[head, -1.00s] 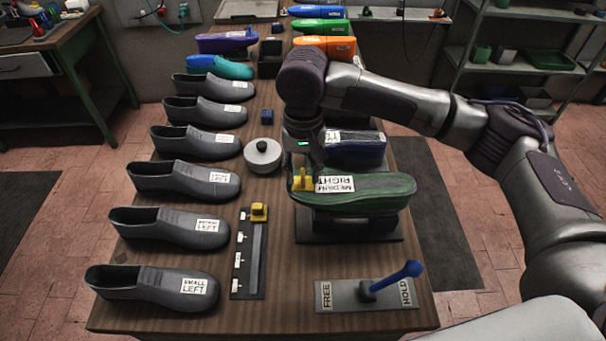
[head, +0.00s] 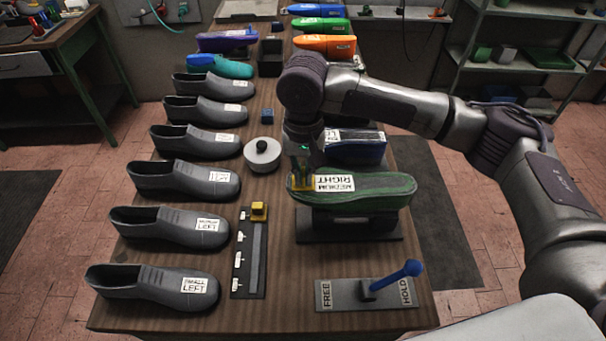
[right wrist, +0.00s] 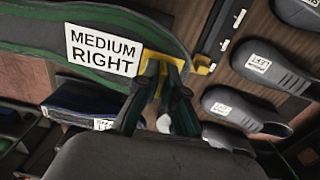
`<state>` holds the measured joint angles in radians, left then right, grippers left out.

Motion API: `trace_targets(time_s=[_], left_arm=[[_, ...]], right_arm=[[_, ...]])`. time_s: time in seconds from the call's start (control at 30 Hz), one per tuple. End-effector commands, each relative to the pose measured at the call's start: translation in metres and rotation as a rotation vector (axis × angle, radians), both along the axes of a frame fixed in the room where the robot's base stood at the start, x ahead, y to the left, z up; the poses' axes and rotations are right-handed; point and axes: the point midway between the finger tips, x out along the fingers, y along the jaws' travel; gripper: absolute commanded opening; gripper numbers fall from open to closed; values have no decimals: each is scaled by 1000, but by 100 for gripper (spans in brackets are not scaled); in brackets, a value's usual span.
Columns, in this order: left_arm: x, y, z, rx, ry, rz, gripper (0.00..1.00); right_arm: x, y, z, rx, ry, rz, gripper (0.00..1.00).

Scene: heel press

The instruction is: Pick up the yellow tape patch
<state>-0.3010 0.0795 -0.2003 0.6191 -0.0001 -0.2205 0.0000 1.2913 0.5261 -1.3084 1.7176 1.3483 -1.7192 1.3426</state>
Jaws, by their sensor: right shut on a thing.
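The yellow tape patch (head: 303,186) sits at the left end of the green sole (head: 385,190), beside the label reading MEDIUM RIGHT. My right gripper (head: 303,176) points down from above and is shut on the patch. In the right wrist view the two fingers of the right gripper (right wrist: 168,82) close on the yellow patch (right wrist: 203,66), and they hide its middle. The patch still appears to be against the end of the sole; I cannot tell any gap. My left gripper is not in view.
The sole rests on a dark stand (head: 350,228). A plate with a blue lever (head: 400,272) lies in front. A gauge strip with a yellow block (head: 259,210) lies to the left, near a row of grey shoes (head: 170,230). A round grey weight (head: 262,158) stands behind.

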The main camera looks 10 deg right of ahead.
Motion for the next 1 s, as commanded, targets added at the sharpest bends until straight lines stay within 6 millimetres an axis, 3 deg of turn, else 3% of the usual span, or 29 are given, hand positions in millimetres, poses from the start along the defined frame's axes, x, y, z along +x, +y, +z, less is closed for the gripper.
trace_targets(time_s=[0.17,0.3,0.5,0.7,1.0], left_arm=[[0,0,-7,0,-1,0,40],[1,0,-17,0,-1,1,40],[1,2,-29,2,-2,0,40],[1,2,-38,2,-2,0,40],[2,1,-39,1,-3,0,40]], right_arm=[[1,1,15,4,-4,1,0],[1,1,40,5,-6,0,0],[-12,-47,65,2,-5,-5,0],[-23,-84,89,1,-3,-4,0],[-31,-110,108,1,-2,-2,0]])
